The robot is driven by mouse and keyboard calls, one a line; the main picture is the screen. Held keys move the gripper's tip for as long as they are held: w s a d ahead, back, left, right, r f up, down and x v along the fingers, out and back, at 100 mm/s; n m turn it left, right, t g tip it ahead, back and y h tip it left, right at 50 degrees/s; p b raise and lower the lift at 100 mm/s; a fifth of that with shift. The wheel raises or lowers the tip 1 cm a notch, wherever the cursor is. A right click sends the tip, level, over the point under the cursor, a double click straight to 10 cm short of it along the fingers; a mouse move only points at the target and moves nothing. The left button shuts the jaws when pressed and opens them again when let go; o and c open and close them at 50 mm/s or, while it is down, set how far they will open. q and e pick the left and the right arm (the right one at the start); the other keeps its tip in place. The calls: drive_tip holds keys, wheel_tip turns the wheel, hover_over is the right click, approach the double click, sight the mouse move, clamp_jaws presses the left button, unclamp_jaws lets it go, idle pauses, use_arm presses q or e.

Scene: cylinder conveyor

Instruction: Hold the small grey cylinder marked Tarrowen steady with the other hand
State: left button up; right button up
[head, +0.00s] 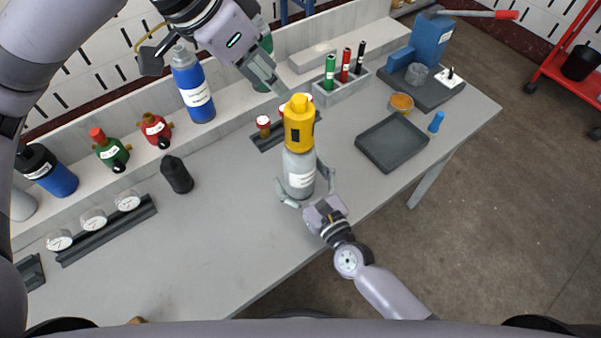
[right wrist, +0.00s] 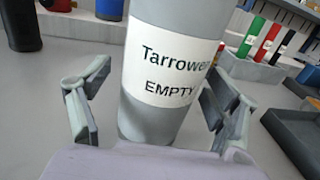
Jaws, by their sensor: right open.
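The small grey cylinder (head: 299,172) stands upright near the table's front edge, with a yellow top piece (head: 298,122) on it. In the right wrist view the cylinder (right wrist: 160,118) fills the middle, and its white label reads Tarrowen, EMPTY. My right gripper (head: 306,190) is open, with one finger on each side of the cylinder's lower body. In the right wrist view a gap shows between the left finger and the cylinder. My left gripper (head: 270,78) is up and left of the yellow top, apart from it. Its fingers are seen nearly edge-on, so their opening is unclear.
A blue cylinder (head: 194,88) stands behind, towards the left. A dark empty tray (head: 392,143) and an orange-filled dish (head: 401,103) lie to the right. Red and green valve pieces (head: 112,152) and a rail with gauges (head: 106,230) are at left.

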sight(296, 129)
drive_tip(key=shift+c, duration=0.6)
drive_tip(key=c, duration=1.7)
drive_tip(key=o, duration=1.1)
drive_tip(key=c, duration=0.7)
use_arm(q)
drive_tip(key=shift+o, duration=0.6)
drive_tip(key=o, duration=0.6)
drive_tip(key=w+d+f+m+g+y, duration=0.2)
drive_tip(key=d+m+y, duration=0.1)
drive_tip(key=shift+w+d+f+g, duration=0.15)
drive_tip(key=shift+w+f+g, duration=0.1)
drive_tip(key=shift+w+g, duration=0.05)
drive_tip(key=shift+o, duration=0.2)
drive_tip(key=shift+w+d+f+m+g+y, duration=0.3)
drive_tip(key=shift+f+m+g+y, duration=0.25)
drive_tip(key=shift+y, duration=0.25)
wheel_tip(296, 129, down, 12)
drive_tip(key=shift+r, duration=0.15)
